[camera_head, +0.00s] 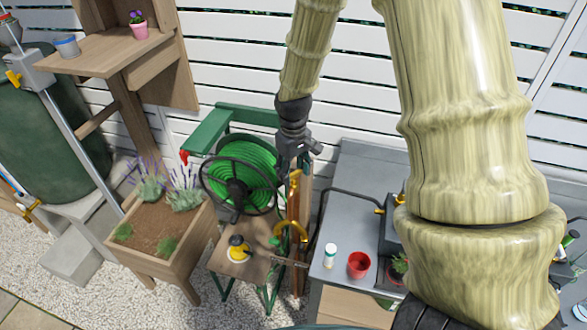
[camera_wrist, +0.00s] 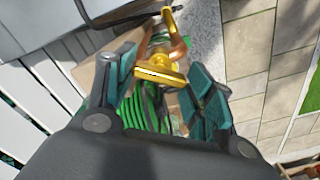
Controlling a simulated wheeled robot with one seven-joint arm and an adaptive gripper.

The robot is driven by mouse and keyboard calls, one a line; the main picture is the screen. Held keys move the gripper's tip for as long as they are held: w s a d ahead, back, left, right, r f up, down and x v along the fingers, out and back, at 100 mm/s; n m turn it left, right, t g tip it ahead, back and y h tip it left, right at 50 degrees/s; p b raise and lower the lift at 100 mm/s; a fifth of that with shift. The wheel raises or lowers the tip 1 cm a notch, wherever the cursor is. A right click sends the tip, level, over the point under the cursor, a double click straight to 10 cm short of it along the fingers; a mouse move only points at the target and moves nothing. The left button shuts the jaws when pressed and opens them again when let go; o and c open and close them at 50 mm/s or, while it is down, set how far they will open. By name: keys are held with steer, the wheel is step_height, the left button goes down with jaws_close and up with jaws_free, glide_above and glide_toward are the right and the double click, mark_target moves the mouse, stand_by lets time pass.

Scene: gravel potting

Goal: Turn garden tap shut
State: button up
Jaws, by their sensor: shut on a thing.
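The garden tap is brass-yellow, and its flat handle (camera_wrist: 160,73) lies between my gripper's teal finger pads in the wrist view. My gripper (camera_wrist: 163,82) is shut on this handle, one pad at each end. The tap's body (camera_wrist: 168,20) and a copper pipe (camera_wrist: 180,45) show beyond the handle. The tap is small there and partly hidden by the fingers.
A green hose reel (camera_head: 240,178) stands just left of the post. A wooden planter with lavender (camera_head: 165,225) is further left. A grey worktop (camera_head: 360,190) is on the right, with a red pot (camera_head: 359,265) and a white bottle (camera_head: 330,256). A white slatted fence is behind.

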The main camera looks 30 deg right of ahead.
mark_target(294, 173)
steer(key=m, duration=0.2)
steer(key=m+p, duration=0.1)
steer(key=m, duration=0.2)
steer(key=shift+w+r+m, duration=0.15)
steer(key=shift+m, duration=0.15)
steer(key=m+p, duration=0.1)
steer(key=m, duration=0.4)
stand_by(0.4)
steer(key=o, duration=1)
step_height(294, 173, up, 12)
stand_by(0.7)
